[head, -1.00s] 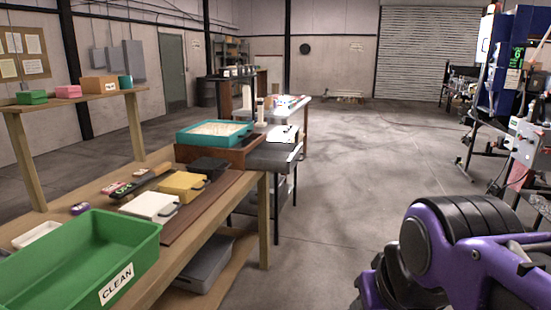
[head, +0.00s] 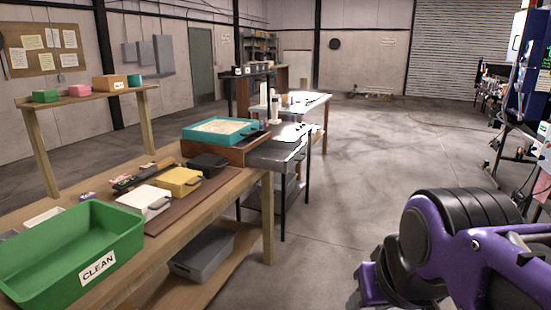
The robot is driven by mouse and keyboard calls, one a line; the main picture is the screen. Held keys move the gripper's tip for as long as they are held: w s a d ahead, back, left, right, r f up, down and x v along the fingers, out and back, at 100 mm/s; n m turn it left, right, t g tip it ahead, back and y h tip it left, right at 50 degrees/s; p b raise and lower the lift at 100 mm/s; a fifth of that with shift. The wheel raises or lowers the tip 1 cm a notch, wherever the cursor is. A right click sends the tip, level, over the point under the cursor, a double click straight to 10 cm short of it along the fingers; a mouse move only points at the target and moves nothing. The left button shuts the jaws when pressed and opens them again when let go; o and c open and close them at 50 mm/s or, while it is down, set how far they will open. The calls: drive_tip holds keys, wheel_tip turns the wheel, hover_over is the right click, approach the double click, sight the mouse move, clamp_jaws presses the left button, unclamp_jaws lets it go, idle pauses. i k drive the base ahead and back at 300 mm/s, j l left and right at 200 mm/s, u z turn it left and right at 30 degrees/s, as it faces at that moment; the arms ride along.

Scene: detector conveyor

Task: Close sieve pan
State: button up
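A teal square tray (head: 196,133) with pale grainy material in it sits on a brown wooden box or stand (head: 228,154) beyond the near bench. It may be the sieve; I cannot tell for sure. A grey metal pan-like part (head: 270,162) with a handle on its front shows at a dark-legged stand just right of it. I cannot tell how far open it is. My purple and black arm is folded at the lower right, well apart from these. My gripper's fingertips do not show.
The near wooden bench holds a green bin marked CLEAN (head: 130,243), a white box (head: 144,201), a yellow box (head: 179,182) and a black box (head: 208,163). A grey bin (head: 203,252) sits on its lower shelf. Open concrete floor (head: 370,165) lies right of the benches.

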sight(279, 156)
drive_tip(key=l+u, duration=0.15)
drive_tip(key=l, duration=0.4)
drive_tip(key=i+j+z, duration=0.1)
drive_tip(key=i, duration=0.3)
drive_tip(key=i+j, duration=0.2)
drive_tip(key=i, duration=0.25)
drive_tip(key=i+j+z, duration=0.15)
drive_tip(key=i, duration=0.25)
